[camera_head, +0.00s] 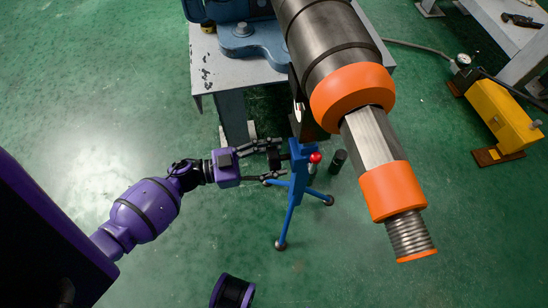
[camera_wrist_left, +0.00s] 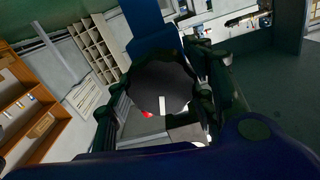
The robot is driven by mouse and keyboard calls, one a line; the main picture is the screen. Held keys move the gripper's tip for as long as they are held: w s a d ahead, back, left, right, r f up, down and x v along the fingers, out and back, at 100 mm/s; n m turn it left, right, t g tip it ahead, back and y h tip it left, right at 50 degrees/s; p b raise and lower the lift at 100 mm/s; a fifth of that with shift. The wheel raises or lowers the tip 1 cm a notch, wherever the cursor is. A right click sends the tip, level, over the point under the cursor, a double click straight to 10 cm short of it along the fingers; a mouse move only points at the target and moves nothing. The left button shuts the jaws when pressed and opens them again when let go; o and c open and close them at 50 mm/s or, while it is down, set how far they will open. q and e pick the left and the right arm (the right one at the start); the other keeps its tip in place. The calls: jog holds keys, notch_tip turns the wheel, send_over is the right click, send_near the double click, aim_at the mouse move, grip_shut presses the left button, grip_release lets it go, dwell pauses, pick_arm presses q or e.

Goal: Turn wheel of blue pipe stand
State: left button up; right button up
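The blue pipe stand (camera_head: 299,178) stands on the green floor on splayed legs, below the large pipe. Its dark wheel (camera_head: 273,158) faces my left arm. My left gripper (camera_head: 281,158) is open, with one finger on each side of the wheel. In the left wrist view the dark round wheel (camera_wrist_left: 160,82) fills the space between the fingers (camera_wrist_left: 158,105). I cannot tell whether either finger touches it. A red ball knob (camera_head: 315,157) shows on the stand's right side. My right gripper is not in view.
A thick steel pipe with orange collars (camera_head: 352,92) hangs over the stand's right side. A grey table (camera_head: 207,70) with a blue vise (camera_head: 245,38) stands behind. A dark cylinder (camera_head: 338,160) stands right of the stand. A yellow unit (camera_head: 502,116) sits at right. The left floor is clear.

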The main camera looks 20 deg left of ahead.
pick_arm(q)
jog(key=shift+s+d, duration=0.1)
jog(key=c, duration=0.3)
jog(key=shift+m, duration=0.4)
jog(key=shift+f+m+b, duration=0.2)
jog(key=shift+m+b, duration=0.2)
jog(key=shift+m, duration=2.3)
jog(key=shift+s, duration=0.1)
jog(key=o, duration=1.1)
jog(key=shift+r, duration=0.1)
